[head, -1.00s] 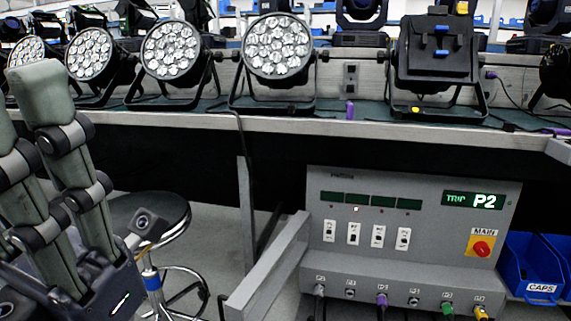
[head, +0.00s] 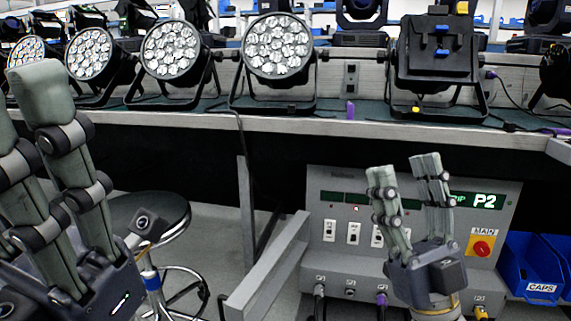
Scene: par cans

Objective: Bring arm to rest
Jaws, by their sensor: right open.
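My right gripper (head: 403,167) stands upright in front of the grey power unit (head: 340,275), fingers spread and nothing between them. It hides part of the unit's green displays, switches and lower sockets. My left gripper (head: 25,110) is large in the left foreground, pointing up, partly cut off by the picture edge. Nothing shows in it, but its jaw gap cannot be judged. The unit's display reads P2, its first letters partly covered. A red MAIN knob (head: 482,246) on a yellow plate shows right of my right gripper.
A row of par cans (head: 277,47) stands on the bench (head: 300,125) above. A black flat-fronted lamp (head: 437,50) stands right of them. A round stool (head: 165,215) is beside my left gripper. A blue CAPS bin (head: 533,268) is at the right. Plugged cables hang from the unit.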

